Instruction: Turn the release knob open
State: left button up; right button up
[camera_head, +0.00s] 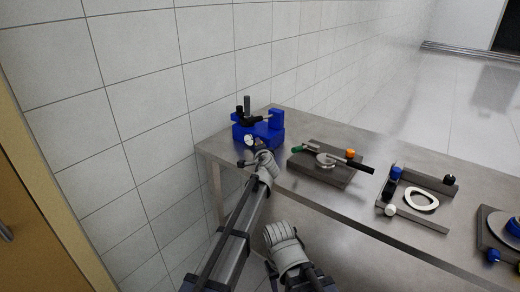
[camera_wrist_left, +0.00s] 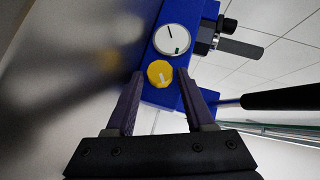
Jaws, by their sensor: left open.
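The blue disc separator device (camera_head: 262,134) stands at the far left end of the steel table. Its white dial (camera_head: 249,141) faces my left arm, and the same dial shows in the left wrist view (camera_wrist_left: 171,39) with a dark needle and a green mark. A yellow knob (camera_wrist_left: 160,73) with a pale mark sits beside the dial on the blue body (camera_wrist_left: 185,12). My left gripper (camera_wrist_left: 161,78) is open, with one finger on either side of the knob. I cannot tell whether the fingers touch it. The knob is hidden in the head view.
A dark plate (camera_head: 333,175) with a metal disc and a black handle lies right of the device. Further right are a fixture with a white ring (camera_head: 421,200) and another dark plate (camera_head: 490,225). A tiled wall (camera_head: 150,90) stands close on the left.

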pick_arm(q)
jog(key=shift+c, duration=0.2)
grip_shut()
jog(key=shift+r+p, duration=0.2)
jog(key=shift+p, duration=0.25)
jog(key=g+p, duration=0.1)
jog(key=p, duration=0.1)
jog(key=n+h+p, duration=0.1)
jog(key=shift+a+r+n+g+p, duration=0.1)
jog(key=shift+r+n+g+p, duration=0.2)
jog(key=shift+r+g+p, duration=0.1)
jog(key=n+g+h+p, duration=0.1)
jog(key=p, duration=0.1)
jog(key=shift+w+a+g+p, duration=0.1)
jog(key=shift+w+g+p, duration=0.05)
jog(key=shift+g+p, duration=0.15)
jog(key=shift+f+n+g+h+p, duration=0.1)
jog(key=shift+n+g+h+p, duration=0.25)
jog(key=shift+h+p, duration=0.2)
